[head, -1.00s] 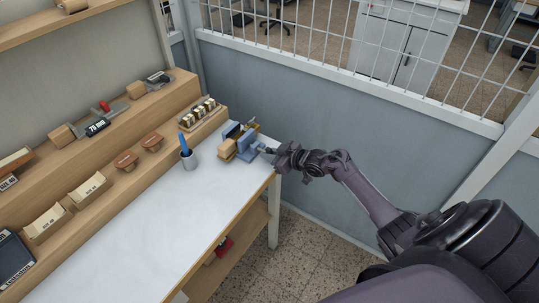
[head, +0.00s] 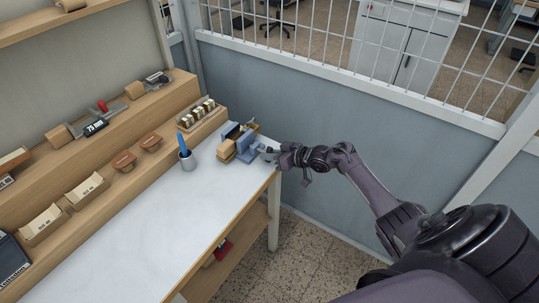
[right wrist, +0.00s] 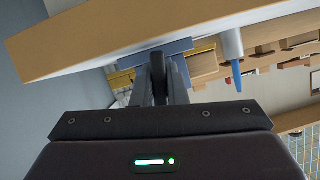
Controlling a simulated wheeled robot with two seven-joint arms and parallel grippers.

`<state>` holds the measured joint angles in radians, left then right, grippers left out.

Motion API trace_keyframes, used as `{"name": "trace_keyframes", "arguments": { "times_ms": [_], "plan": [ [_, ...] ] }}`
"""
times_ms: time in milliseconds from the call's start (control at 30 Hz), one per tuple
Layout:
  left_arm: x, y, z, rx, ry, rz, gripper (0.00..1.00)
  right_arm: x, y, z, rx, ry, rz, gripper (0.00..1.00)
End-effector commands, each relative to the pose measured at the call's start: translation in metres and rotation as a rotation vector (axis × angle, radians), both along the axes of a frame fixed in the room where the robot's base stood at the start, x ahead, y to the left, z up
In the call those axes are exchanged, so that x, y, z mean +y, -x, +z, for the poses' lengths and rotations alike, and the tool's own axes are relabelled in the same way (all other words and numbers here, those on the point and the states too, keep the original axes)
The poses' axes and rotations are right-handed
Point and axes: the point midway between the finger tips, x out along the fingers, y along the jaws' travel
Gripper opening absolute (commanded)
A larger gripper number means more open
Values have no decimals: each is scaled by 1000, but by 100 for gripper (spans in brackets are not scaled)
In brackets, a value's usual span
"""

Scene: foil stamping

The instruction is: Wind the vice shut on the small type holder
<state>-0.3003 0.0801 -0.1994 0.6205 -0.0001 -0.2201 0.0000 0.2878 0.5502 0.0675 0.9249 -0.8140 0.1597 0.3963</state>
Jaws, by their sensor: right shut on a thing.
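The blue vice (head: 246,147) stands at the far right corner of the white workbench (head: 190,220). A wooden block (head: 227,151) sits at its left side, and a brass-coloured piece shows behind it; I cannot tell which part is the small type holder. My right gripper (head: 273,153) is at the vice's right side, at the bench edge. In the right wrist view its fingers (right wrist: 160,80) are closed on a dark part in front of the blue vice (right wrist: 160,50), probably its handle, mostly hidden between them. My left gripper is not in view.
A grey cup with a blue tool (head: 187,158) stands left of the vice. A wooden rack with several brass type pieces (head: 200,112) is behind it. Stepped shelves with stamps and card boxes (head: 85,188) line the left. The bench front is clear.

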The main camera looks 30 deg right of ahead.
Motion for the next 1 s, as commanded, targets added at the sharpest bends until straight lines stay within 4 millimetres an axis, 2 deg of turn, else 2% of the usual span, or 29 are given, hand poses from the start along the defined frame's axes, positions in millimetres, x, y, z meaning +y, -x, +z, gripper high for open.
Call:
{"name": "trace_keyframes", "arguments": {
  "times_ms": [67,100,267,633,1000],
  "plan": [
    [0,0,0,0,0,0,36,1,2,-3,6,-2,1,0],
    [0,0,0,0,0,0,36,1,2,-3,6,-1,2,14],
    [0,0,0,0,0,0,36,1,1,-2,4,-1,1,35],
    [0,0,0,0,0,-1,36,-3,6,0,3,1,1,35],
    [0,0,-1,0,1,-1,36,-26,52,19,4,2,2,35]
  ]
}}
